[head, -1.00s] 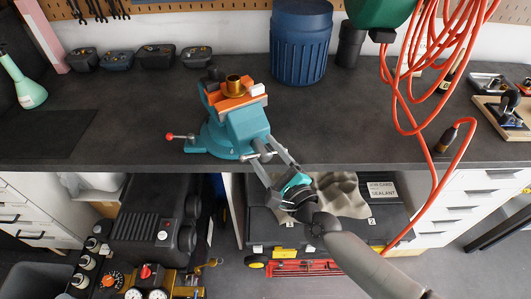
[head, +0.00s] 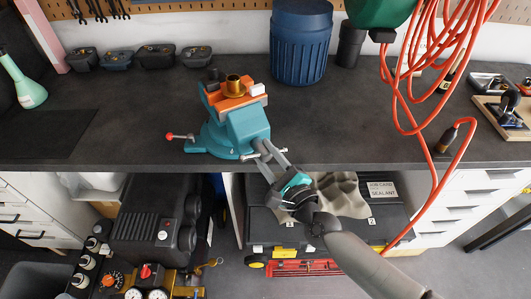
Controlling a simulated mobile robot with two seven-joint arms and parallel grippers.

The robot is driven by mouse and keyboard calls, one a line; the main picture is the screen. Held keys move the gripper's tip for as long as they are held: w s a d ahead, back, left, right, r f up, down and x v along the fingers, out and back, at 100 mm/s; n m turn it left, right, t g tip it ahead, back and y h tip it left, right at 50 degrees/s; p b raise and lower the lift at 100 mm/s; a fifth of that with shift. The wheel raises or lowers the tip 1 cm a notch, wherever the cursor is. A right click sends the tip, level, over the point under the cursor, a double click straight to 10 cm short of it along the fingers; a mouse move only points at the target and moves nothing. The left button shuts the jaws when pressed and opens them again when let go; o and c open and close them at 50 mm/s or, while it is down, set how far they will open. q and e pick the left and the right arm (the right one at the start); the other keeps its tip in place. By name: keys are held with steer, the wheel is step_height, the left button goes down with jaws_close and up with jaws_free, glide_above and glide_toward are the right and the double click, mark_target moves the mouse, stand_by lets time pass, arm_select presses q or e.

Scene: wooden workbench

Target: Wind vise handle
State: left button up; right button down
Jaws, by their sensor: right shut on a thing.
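A teal bench vise (head: 240,128) stands at the front edge of the dark workbench. A brass cylindrical part (head: 234,84) sits upright between its orange jaws (head: 238,96). The vise handle (head: 251,157) is a thin metal bar at the front of the vise, with part of it hidden by my fingers. My right gripper (head: 268,157) reaches up from the lower right and is shut on the handle. A red-knobbed lever (head: 172,136) sticks out at the left of the vise base. My left gripper is not in view.
A blue barrel (head: 301,45) stands behind the vise. An orange hose (head: 432,170) hangs in loops at the right, down past the bench edge near a small dark bottle (head: 447,136). The bench top (head: 340,125) right of the vise is clear.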

steer(key=n, duration=0.4)
steer(key=shift+n+p, duration=0.3)
steer(key=shift+p, duration=0.05)
steer(key=n, duration=0.4)
steer(key=shift+r+n+p, duration=0.1)
steer(key=shift+n+p, duration=0.2)
steer(key=shift+p, duration=0.1)
steer(key=n+p, duration=0.1)
steer(key=n, duration=0.3)
steer(key=shift+n, duration=0.3)
steer(key=n, duration=0.3)
steer(key=shift+r+n+p, duration=0.1)
steer(key=shift+n+p, duration=0.2)
steer(key=shift+p, duration=0.1)
steer(key=n+p, duration=0.1)
steer(key=n, duration=0.5)
steer(key=n+p, duration=0.1)
steer(key=n, duration=0.5)
steer(key=shift+r, duration=0.1)
steer(key=shift+a+n, duration=0.1)
steer(key=shift+n, duration=0.3)
